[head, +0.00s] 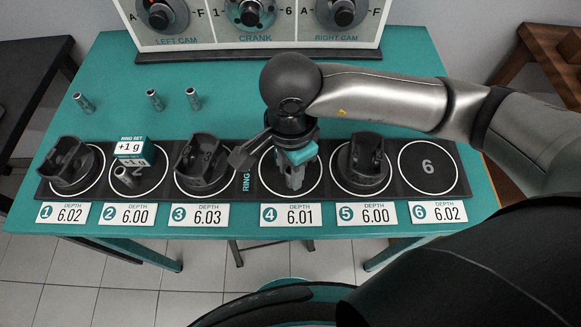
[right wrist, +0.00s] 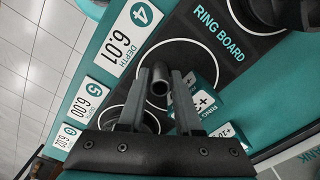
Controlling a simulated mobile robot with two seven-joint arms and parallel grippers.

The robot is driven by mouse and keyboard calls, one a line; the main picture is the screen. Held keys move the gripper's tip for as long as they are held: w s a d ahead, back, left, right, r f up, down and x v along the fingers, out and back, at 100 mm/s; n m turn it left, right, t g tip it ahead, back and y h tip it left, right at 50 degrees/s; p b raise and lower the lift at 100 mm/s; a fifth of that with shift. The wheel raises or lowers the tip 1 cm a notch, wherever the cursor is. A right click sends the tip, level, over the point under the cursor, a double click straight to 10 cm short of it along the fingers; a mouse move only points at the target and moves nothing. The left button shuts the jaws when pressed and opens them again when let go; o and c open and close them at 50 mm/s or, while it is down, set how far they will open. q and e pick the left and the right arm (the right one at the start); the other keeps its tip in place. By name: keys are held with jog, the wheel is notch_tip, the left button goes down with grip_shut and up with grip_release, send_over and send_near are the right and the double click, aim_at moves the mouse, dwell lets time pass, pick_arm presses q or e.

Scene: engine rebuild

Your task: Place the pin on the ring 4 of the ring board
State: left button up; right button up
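My right gripper (head: 293,186) points down over ring 4 (head: 268,187) of the ring board (head: 388,192). Whether the pin touches the board I cannot tell. Teal-and-white ring set boxes (right wrist: 203,98) stand within or beside ring 4, close to one finger; part of one shows teal in the head view (head: 303,154). My left gripper is not in view.
Dark pistons stand on ring 1 (head: 68,160), ring 3 (head: 200,160) and ring 5 (head: 362,160). Ring 2 holds stacked boxes (head: 130,150) and a pin (head: 124,174). Several pins (head: 154,100) are on the teal table behind. A cam panel (head: 200,22) stands at the back.

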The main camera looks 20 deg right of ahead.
jog(key=o, duration=0.3)
jog(key=shift+r, duration=0.1)
jog(key=shift+r+p, duration=0.3)
jog(key=shift+p, duration=0.05)
notch_tip(320, 180, up, 12)
jog(key=p, duration=0.1)
jog(key=shift+f+p, duration=0.2)
jog(key=shift+p, duration=0.1)
